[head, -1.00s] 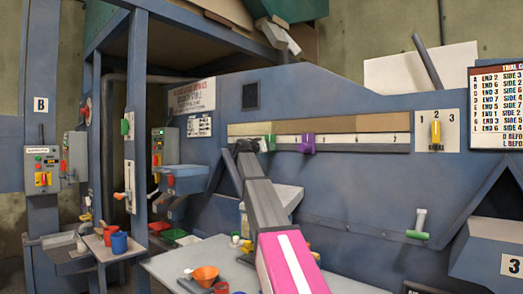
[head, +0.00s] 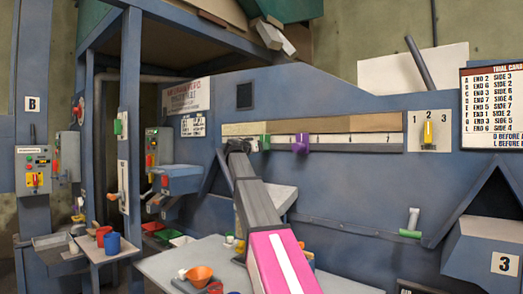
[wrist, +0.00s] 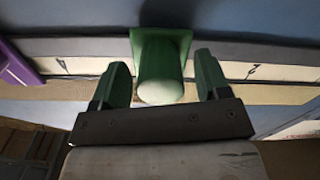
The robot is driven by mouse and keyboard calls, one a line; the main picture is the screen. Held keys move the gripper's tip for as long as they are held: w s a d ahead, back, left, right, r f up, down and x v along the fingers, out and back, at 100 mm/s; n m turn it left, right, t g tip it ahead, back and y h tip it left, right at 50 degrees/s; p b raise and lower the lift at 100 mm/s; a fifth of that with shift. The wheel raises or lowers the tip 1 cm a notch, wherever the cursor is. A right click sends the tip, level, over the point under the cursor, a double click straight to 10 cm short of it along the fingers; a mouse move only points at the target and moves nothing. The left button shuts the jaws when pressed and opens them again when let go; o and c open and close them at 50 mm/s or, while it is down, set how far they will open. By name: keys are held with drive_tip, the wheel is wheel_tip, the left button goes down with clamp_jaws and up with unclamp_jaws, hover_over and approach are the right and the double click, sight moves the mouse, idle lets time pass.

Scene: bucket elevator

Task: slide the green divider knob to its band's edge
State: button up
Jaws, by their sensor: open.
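The green divider knob (head: 265,142) is on the long pale numbered strip (head: 340,138) on the blue wall, left of a purple knob (head: 300,144). In the wrist view the green knob (wrist: 161,66) points at the camera, with part of the purple knob (wrist: 16,64) at the left edge. My gripper (wrist: 161,70) is open, with one finger on each side of the green knob and a visible gap to each. In the head view my gripper (head: 238,146) shows small at the strip's left part. How deep the knob sits between the fingers is unclear.
A yellow selector (head: 428,130) marked 1 2 3 is right of the strip. A green-tipped handle (head: 412,223) sits lower on the wall. Below are a grey table (head: 160,268) and an orange bowl (head: 200,275).

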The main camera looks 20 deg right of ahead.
drive_tip(key=v, duration=0.8)
drive_tip(key=shift+s+a, duration=0.2)
drive_tip(key=shift+a, duration=0.05)
